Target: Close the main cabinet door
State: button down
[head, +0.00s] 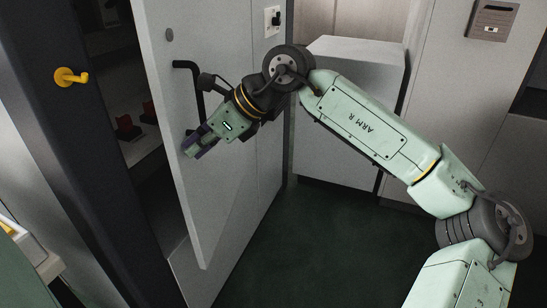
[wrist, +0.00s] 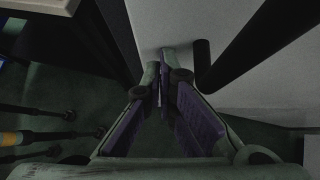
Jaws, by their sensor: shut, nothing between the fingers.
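The main cabinet door (head: 215,195) is a light grey panel standing ajar, with a dark gap between it and the cabinet's dark frame (head: 60,125). A black bar handle (head: 186,66) sits on its outer face. My gripper (head: 190,146) is shut and empty, in front of the door below the handle, near the door's free edge. In the wrist view my fingertips (wrist: 160,72) are together close to the grey door face (wrist: 170,22). I cannot tell whether they touch it. My gripper and wrist hide part of the door and the handle's lower end.
Shelves with red items (head: 127,127) show inside the cabinet. A yellow hook (head: 70,77) sticks out from the dark frame. A grey box-like unit (head: 350,65) stands at the back. The dark green floor (head: 310,250) is clear right of the door.

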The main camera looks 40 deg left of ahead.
jog(key=s+a, duration=0.4)
jog(key=a, duration=0.6)
jog(key=shift+s+a, duration=0.15)
jog(key=shift+a, duration=0.2)
jog(key=shift+d, duration=0.15)
